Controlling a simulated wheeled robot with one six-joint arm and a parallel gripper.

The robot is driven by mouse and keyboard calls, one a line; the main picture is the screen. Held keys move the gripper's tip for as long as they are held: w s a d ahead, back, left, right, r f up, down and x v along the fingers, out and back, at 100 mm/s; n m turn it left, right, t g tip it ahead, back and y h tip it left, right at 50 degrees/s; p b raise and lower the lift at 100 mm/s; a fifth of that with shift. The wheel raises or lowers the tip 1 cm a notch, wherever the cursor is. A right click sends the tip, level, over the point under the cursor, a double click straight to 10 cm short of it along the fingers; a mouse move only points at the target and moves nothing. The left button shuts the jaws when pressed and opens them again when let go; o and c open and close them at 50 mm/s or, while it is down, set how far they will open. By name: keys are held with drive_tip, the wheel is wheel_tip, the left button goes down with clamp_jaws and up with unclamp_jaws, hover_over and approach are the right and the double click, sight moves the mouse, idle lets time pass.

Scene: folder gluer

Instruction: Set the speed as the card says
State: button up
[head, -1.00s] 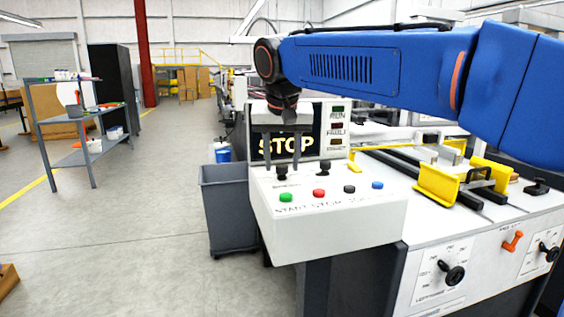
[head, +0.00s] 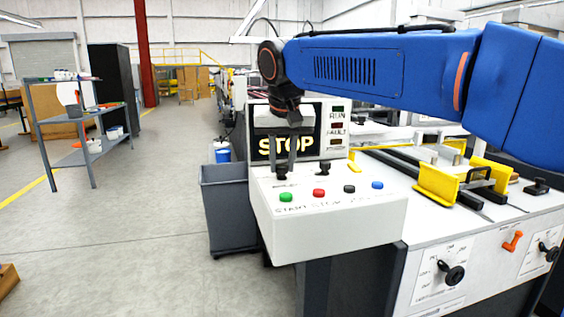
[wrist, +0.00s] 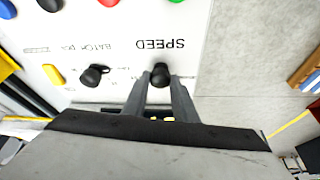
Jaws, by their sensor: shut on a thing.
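The black speed knob (wrist: 160,73) stands under the printed word SPEED in the wrist view. In the head view the knob (head: 281,171) is at the back left of the white control box. My gripper (head: 282,168) points down over it, with a finger on either side. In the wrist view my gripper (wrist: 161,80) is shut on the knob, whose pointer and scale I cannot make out. The display (head: 286,146) behind reads STOP. I cannot make out a card with a speed on it.
A second black knob (head: 324,167), marked BATCH in the wrist view, stands close to the right. Green (head: 286,197), red (head: 320,193), black and blue (head: 377,185) buttons line the front. A yellow piece (head: 354,164) is at the back right. A grey bin (head: 228,215) stands left.

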drive_tip(key=n, duration=0.2)
drive_tip(key=n+y, duration=0.1)
drive_tip(key=n, duration=0.1)
drive_tip(key=n+y, duration=0.1)
drive_tip(key=shift+w+d+n+g, duration=0.15)
drive_tip(key=shift+d+n+g, duration=0.1)
drive_tip(key=shift+n+g, duration=0.15)
drive_tip(key=n, duration=0.2)
drive_tip(key=n+g+y, duration=0.1)
drive_tip(key=n, duration=0.2)
drive_tip(key=shift+w+d+g, duration=0.1)
drive_tip(key=shift+g, duration=0.2)
drive_tip(key=shift+n+y, duration=0.3)
drive_tip(key=o, duration=1)
drive_tip(key=shift+o, duration=0.2)
drive_tip(key=v, duration=1.7)
drive_tip(key=shift+r, duration=0.2)
